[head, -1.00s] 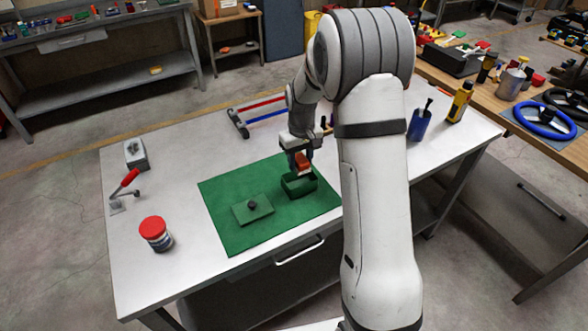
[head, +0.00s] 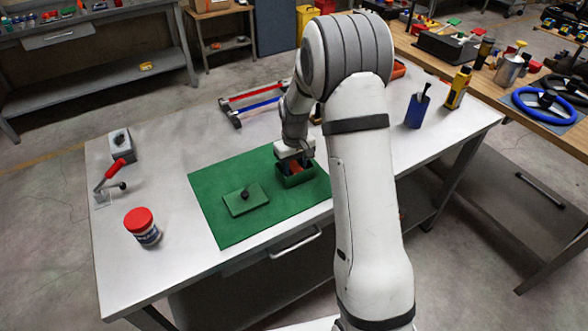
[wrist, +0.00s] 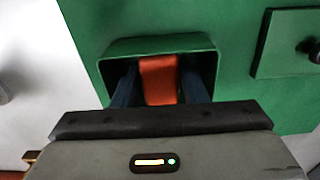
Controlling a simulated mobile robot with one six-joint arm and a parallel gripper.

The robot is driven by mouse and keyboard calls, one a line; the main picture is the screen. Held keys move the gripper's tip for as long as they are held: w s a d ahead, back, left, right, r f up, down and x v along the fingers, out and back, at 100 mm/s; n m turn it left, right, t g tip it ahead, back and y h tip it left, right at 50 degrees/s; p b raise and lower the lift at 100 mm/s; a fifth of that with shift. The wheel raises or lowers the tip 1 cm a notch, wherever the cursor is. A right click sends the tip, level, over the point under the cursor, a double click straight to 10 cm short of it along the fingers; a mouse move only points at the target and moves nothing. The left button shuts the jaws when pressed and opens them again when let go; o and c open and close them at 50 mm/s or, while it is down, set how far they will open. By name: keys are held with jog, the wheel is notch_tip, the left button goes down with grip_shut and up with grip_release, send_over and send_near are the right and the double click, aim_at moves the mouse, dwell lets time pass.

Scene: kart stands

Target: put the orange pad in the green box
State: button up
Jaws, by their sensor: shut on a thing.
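The green box (head: 296,180) stands open on a green mat (head: 212,206) on the table. My gripper (head: 294,165) is above the box with its fingertips down inside the opening. It is shut on the orange pad (head: 295,169). In the wrist view the orange pad (wrist: 159,80) sits between the two dark fingers, within the rim of the green box (wrist: 205,47). Whether the pad touches the box floor is hidden. The green lid (head: 243,203) with a dark knob lies on the mat, left of the box.
A jar with a red lid (head: 141,225) and a red-handled tool (head: 116,168) stand on the left of the table. A rack with red and blue bars (head: 250,103) lies behind the mat. A blue bottle (head: 417,108) and a yellow bottle (head: 457,88) stand at the right.

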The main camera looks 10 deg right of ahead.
aim_at(294, 167)
jog(key=shift+f, duration=0.2)
jog(key=o, duration=0.7)
jog(key=shift+r, duration=0.1)
notch_tip(294, 167, up, 12)
jog(key=s+r+m+t, duration=0.1)
jog(key=s+r, duration=0.7)
jog(key=s, duration=1)
jog(key=s+m+t, duration=0.1)
jog(key=s, duration=0.4)
jog(key=s+m, duration=0.1)
jog(key=s, duration=0.4)
jog(key=shift+s+f+t+b, duration=0.3)
jog(key=shift+f+t+b, duration=0.05)
jog(key=shift+f+t, duration=0.05)
